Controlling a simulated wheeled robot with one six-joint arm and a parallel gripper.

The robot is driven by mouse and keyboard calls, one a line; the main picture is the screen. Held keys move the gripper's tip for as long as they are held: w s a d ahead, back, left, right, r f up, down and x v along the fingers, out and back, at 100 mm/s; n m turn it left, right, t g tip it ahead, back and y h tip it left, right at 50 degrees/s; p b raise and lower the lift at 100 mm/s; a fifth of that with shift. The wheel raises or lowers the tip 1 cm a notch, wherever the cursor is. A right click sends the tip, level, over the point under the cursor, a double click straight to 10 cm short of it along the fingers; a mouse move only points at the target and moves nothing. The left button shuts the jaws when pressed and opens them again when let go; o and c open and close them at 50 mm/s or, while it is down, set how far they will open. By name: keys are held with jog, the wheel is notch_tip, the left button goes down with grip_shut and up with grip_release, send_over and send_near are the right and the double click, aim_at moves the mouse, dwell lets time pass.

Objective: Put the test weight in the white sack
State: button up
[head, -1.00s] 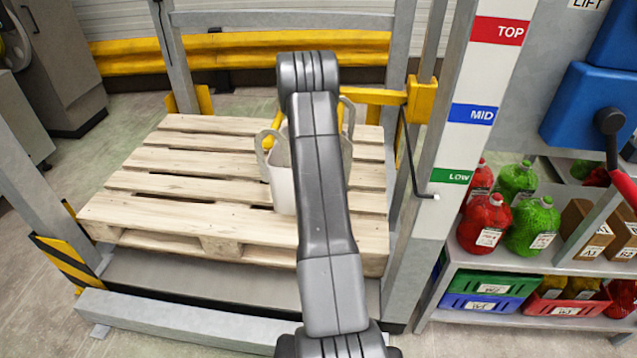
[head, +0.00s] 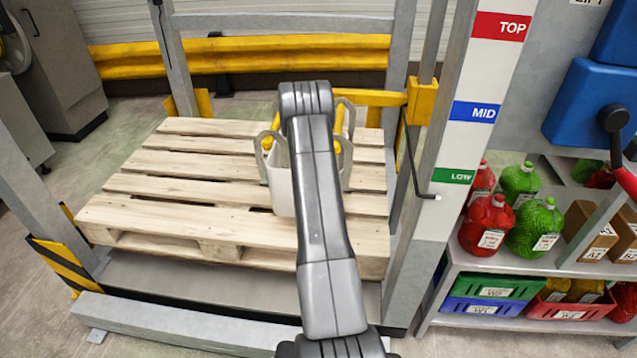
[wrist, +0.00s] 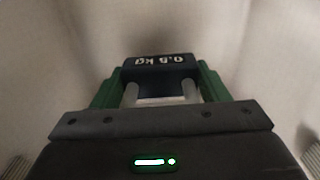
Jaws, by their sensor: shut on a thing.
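The test weight (wrist: 160,68) is a dark block marked "0.5 kg" in the wrist view. My gripper (wrist: 159,82) is shut on it, with a green finger on each side. Pale, cloth-like walls surround the weight and the fingers in the wrist view, as if inside the sack; what lies under the weight is hidden. In the head view the white sack (head: 280,188) stands upright on the pallet with its loop handles up, partly hidden behind my arm. My gripper and the weight are hidden there.
The wooden pallet (head: 165,185) is bare left of the sack. A grey post (head: 440,160) with TOP, MID and LOW labels stands to the right, with a yellow bracket (head: 420,100). A shelf with jugs (head: 487,225) and bins (head: 490,290) is further right.

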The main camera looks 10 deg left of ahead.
jog(key=shift+f+b, duration=0.35)
jog(key=shift+f, duration=0.1)
jog(key=shift+f, duration=0.15)
jog(key=o, duration=1.3)
jog(key=shift+o, duration=0.2)
notch_tip(320, 180, up, 13)
jog(key=shift+r+p, duration=0.15)
jog(key=shift+p, duration=1)
